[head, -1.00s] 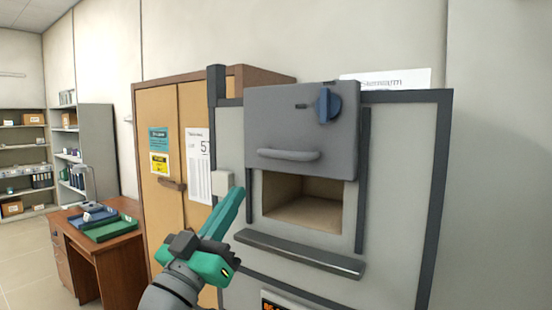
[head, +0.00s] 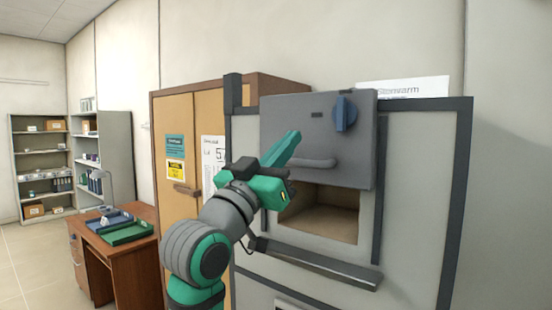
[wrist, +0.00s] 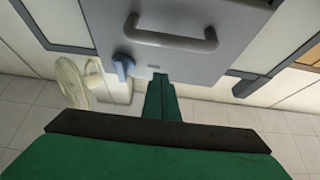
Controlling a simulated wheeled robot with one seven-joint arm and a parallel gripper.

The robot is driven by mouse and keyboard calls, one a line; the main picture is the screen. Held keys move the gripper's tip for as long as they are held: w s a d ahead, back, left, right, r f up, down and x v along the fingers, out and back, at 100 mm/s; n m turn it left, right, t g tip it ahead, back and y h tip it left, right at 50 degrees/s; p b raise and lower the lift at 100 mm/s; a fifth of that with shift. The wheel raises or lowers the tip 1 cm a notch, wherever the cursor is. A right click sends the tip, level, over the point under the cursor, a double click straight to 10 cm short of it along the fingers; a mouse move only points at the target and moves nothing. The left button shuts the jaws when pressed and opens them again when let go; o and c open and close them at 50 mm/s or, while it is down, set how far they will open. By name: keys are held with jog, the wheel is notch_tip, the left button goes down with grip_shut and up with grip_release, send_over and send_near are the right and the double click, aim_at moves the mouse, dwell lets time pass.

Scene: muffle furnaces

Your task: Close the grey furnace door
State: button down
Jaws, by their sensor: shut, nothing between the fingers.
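The grey furnace door (head: 345,165) is raised above the chamber opening in the head view. It carries a blue knob (head: 345,113) and a grey bar handle (head: 312,163). Below it the beige furnace chamber (head: 322,213) shows open. My gripper (head: 292,150) is shut and empty, its green fingers pointing up in front of the door's left part, left of the handle. In the wrist view the door (wrist: 185,65), its handle (wrist: 170,38) and the knob (wrist: 123,66) show beyond my gripper (wrist: 160,90). Whether the fingers touch the door I cannot tell.
A grey ledge (head: 315,264) juts out below the chamber opening. A wooden cabinet (head: 176,130) stands left of the furnace. A brown desk (head: 125,248) with trays and shelves (head: 40,150) are farther left. Floor shows free at the far left.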

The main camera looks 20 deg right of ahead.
aim_at(293, 162)
jog(key=shift+w+d+f, duration=0.15)
jog(key=shift+d+f, duration=0.05)
jog(key=shift+f, duration=0.4)
jog(key=shift+w+d+f, duration=0.2)
jog(key=shift+d+f, duration=0.05)
jog(key=shift+f, duration=0.3)
jog(key=shift+w+d+f, duration=0.15)
jog(key=shift+d+f, duration=0.05)
jog(key=shift+f, duration=0.4)
jog(key=shift+f, duration=0.1)
